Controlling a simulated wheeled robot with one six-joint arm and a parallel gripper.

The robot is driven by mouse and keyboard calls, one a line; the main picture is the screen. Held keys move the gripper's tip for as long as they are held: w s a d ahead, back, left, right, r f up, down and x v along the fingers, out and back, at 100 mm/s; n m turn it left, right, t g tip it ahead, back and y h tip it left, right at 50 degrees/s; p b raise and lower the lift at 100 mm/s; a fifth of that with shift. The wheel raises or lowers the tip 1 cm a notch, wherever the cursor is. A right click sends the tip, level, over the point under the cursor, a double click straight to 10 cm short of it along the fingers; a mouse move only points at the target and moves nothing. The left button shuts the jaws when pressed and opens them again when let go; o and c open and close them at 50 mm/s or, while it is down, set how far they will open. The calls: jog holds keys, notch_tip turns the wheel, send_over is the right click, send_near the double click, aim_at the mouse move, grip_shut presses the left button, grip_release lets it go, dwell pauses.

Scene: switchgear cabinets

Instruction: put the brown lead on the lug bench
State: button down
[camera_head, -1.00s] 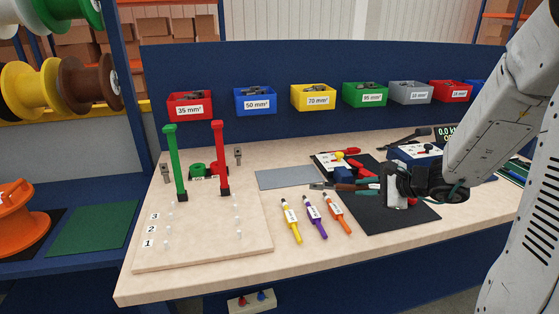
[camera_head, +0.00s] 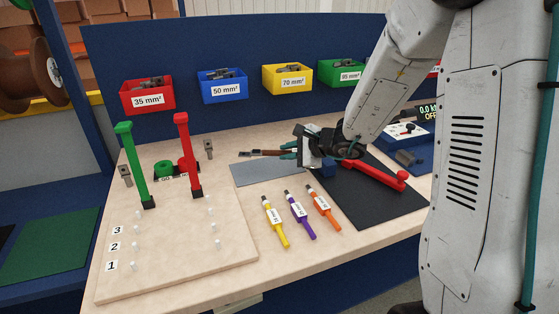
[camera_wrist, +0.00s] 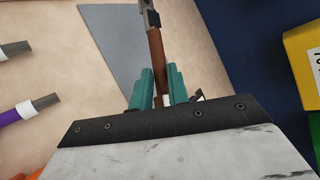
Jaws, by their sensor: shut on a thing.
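The brown lead (camera_head: 263,153) is in my gripper (camera_head: 290,150) and points left across the grey mat. In the wrist view the brown lead (camera_wrist: 155,55) runs away from between the teal fingers of my gripper (camera_wrist: 158,88), with a grey metal end at its far tip. My gripper is shut on it. Whether the lead touches the grey mat below is hard to tell. The bench (camera_head: 205,295) has a light wooden top and a blue back panel with lug bins. Yellow, purple and orange leads (camera_head: 300,215) lie side by side on it.
The grey mat (camera_head: 255,175) is bare under the lead. A black mat (camera_head: 375,205) with a red-handled tool (camera_head: 375,172) lies to the right. A pegboard (camera_head: 175,260) with green and red posts stands left. Red, blue, yellow and green bins hang behind.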

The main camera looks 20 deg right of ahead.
aim_at(280, 171)
jog(key=shift+w+a, duration=0.9)
jog(key=shift+w+a+f, duration=0.1)
jog(key=shift+f, duration=1.75)
jog(key=shift+f, duration=0.5)
jog(key=shift+f, duration=0.1)
jog(key=c, duration=1.6)
grip_release()
jog(key=shift+s+f, duration=0.1)
jog(key=shift+s, duration=0.1)
